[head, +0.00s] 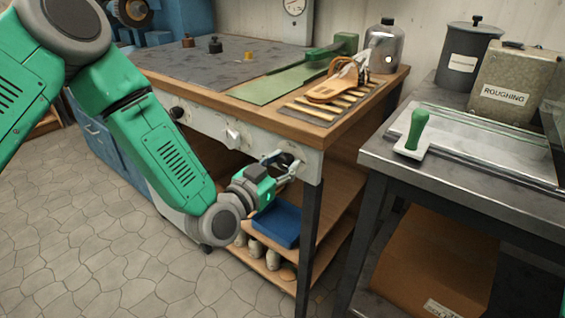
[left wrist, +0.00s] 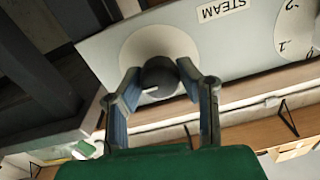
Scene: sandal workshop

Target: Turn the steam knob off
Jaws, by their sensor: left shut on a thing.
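The steam knob (left wrist: 160,76) is a dark round knob with a white pointer line, on a pale round plate below the "STEAM" label (left wrist: 222,9) in the left wrist view. The pointer line points left and slightly down there. My left gripper (left wrist: 158,80) has one finger on each side of the knob and is shut on it. In the head view my left gripper (head: 281,164) is at the right end of the bench's pale front panel (head: 213,125), largely covering the knob. My right gripper is in neither view.
The workbench (head: 305,122) carries a sandal (head: 325,91) and a green strip (head: 275,82). A blue bin (head: 277,222) sits on the shelf below my gripper. A metal table (head: 450,180) with a green-handled tool (head: 417,130) stands at right. Another dial (left wrist: 294,40) is beside the label.

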